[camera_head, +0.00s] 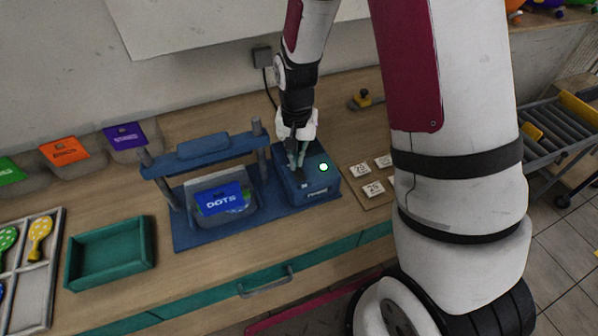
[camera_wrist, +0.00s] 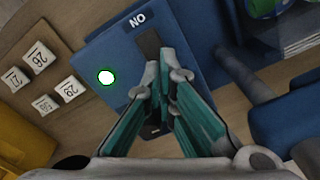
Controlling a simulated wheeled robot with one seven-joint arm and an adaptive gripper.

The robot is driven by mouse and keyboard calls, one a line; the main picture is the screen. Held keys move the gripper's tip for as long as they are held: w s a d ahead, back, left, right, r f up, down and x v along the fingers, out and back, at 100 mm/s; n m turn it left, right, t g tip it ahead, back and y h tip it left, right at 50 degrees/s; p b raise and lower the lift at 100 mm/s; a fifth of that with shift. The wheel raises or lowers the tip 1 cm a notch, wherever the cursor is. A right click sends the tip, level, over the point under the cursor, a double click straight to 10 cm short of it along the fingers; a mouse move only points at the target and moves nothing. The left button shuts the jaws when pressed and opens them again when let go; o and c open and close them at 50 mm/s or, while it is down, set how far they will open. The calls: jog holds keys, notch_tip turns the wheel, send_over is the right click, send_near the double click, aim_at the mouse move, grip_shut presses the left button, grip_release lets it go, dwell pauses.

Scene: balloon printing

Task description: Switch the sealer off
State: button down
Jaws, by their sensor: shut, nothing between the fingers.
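The blue sealer (camera_head: 275,215) stands on the table, with a crossbar on posts at its left and a control box (camera_head: 318,185) at its right. On the box a round white lamp with a green rim (camera_head: 323,167) is lit; it also shows in the wrist view (camera_wrist: 106,77). A dark switch slot (camera_wrist: 149,44) lies beside the lamp, with white lettering (camera_wrist: 138,18) at one end. My gripper (camera_head: 300,165) is over the box, pointing down. In the wrist view its teal fingers (camera_wrist: 166,72) are shut and empty, hiding part of the slot. I cannot tell whether they touch the switch.
A pouch labelled DOTS (camera_head: 220,202) sits in the sealer under the crossbar. Small numbered tiles (camera_head: 373,188) lie right of the box. A green tray (camera_head: 110,253) stands to the left, with free table between it and the sealer. A cable runs behind the gripper.

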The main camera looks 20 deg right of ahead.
jog(key=shift+f+b, duration=0.3)
jog(key=shift+f, duration=0.8)
dwell(0.5)
jog(key=shift+r+p, duration=1.35)
jog(key=shift+r, duration=2.2)
jog(key=s+r+n+t+b, duration=0.15)
jog(key=s+r, duration=0.25)
jog(key=r, duration=0.5)
jog(key=s+r+n+t+p, duration=0.1)
jog(key=s+r+n, duration=0.15)
jog(key=r, duration=0.65)
jog(key=s+r+n+t, duration=0.1)
jog(key=s+r, duration=0.2)
jog(key=s, duration=0.3)
jog(key=s+r+n+t+b, duration=0.1)
jog(key=s+r+t, duration=0.1)
jog(key=s, duration=0.5)
jog(key=shift+r, duration=0.7)
